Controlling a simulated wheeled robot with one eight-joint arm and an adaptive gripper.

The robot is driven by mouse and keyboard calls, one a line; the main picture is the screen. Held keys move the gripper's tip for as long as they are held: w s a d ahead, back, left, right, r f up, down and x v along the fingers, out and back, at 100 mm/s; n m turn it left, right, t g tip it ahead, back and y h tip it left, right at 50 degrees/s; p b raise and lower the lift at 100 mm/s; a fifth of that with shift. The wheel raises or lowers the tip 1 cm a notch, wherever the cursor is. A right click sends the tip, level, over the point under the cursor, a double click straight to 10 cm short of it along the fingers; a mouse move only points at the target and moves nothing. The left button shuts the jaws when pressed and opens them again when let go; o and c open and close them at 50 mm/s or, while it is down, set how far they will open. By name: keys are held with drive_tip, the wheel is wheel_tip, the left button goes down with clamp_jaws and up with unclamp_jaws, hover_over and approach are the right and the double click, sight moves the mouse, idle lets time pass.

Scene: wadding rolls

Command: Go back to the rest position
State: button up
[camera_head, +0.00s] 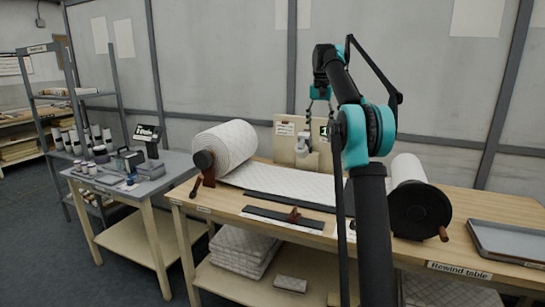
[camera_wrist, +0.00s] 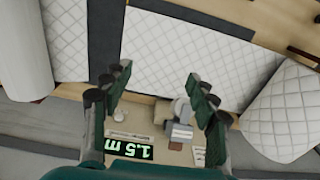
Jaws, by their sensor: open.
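My gripper (camera_wrist: 155,82) is open and empty, with its two fingers spread apart in the wrist view. In the head view my gripper (camera_head: 320,92) hangs at the end of my raised arm, above the rewind table (camera_head: 490,205). Below it, quilted white wadding (camera_head: 285,182) runs across the table from a large roll (camera_head: 228,145) on the left toward a second roll (camera_head: 408,169) on the right. A small board (camera_head: 286,145) stands at the back. A display reading 1.5 m (camera_wrist: 128,148) shows between the fingers, near a small grey and white device (camera_wrist: 181,122).
Two dark bars (camera_head: 290,202) lie along the table, one across the wadding. A grey tray (camera_head: 508,240) sits at the right end. A side table (camera_head: 165,183) with jars and tools stands at left, by a shelf rack (camera_head: 75,98). Folded wadding (camera_head: 240,248) is stacked below.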

drive_tip(key=s+f+n+t, duration=0.1)
drive_tip(key=s+f+n, duration=0.1)
drive_tip(key=s+f, duration=1.6)
drive_tip(key=s+f+n+t, duration=0.2)
drive_tip(key=s+f, duration=1.7)
drive_tip(key=s, duration=0.9)
drive_tip(key=shift+d+f+t, duration=0.15)
drive_tip(key=shift+f+t, duration=0.15)
drive_tip(key=shift+w, duration=0.1)
